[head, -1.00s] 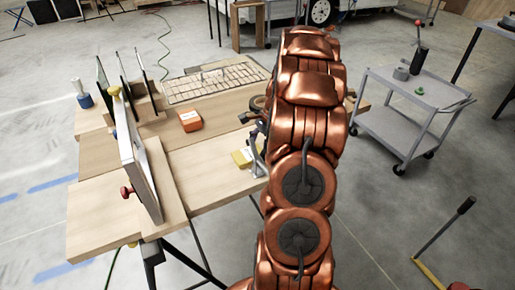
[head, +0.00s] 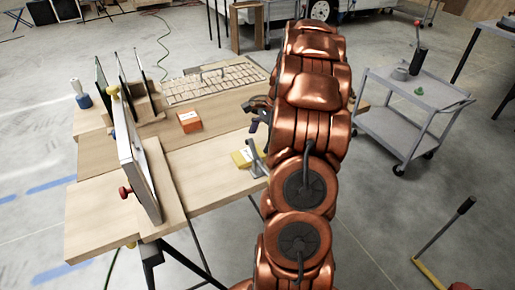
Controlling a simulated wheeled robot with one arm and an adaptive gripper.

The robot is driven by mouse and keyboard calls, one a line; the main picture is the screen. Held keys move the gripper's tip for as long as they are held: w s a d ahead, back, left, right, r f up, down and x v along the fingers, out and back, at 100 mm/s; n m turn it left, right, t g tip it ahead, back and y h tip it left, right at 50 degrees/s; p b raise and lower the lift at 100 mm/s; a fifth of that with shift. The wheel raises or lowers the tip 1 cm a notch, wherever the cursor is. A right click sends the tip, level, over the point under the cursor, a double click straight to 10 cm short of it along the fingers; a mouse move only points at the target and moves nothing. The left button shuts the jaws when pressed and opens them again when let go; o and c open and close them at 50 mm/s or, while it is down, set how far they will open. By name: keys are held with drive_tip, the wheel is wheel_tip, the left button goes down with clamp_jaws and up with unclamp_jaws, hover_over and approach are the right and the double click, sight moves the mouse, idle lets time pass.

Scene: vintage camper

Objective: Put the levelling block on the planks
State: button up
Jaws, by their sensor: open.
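A grey metal bracket (head: 257,160) stands just right of the yellow block. A white panel (head: 137,161) stands upright at the left, with a rack (head: 147,101) of thin panels behind it. A grey cart (head: 406,122) stands to the right. The front planks are clear.

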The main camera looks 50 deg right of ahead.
drive_tip(key=b+v, duration=0.1)
drive_tip(key=v, duration=0.7)
drive_tip(key=shift+r, duration=0.25)
drive_tip(key=s+a+r+n+g+h, duration=0.15)
drive_tip(key=a+n, duration=0.45)
drive_tip(key=a, duration=0.7)
drive_tip(key=s+a+r+n+g, duration=0.1)
drive_tip(key=s+a+r+n, duration=0.3)
drive_tip(key=a, duration=0.9)
drive_tip(key=s+a+f+n+h, duration=0.1)
drive_tip(key=s+a+f+n, duration=0.2)
drive_tip(key=s+a+n, duration=0.2)
drive_tip(key=s+a+f+n+h, duration=0.1)
drive_tip(key=s+a+f+n, duration=0.3)
drive_tip(key=s+n, duration=0.3)
drive_tip(key=s+a+g, duration=0.1)
drive_tip(key=s, duration=0.3)
drive_tip(key=shift+s+a+h, duration=0.25)
drive_tip(key=shift+s+h, duration=0.1)
drive_tip(key=shift+s, duration=0.05)
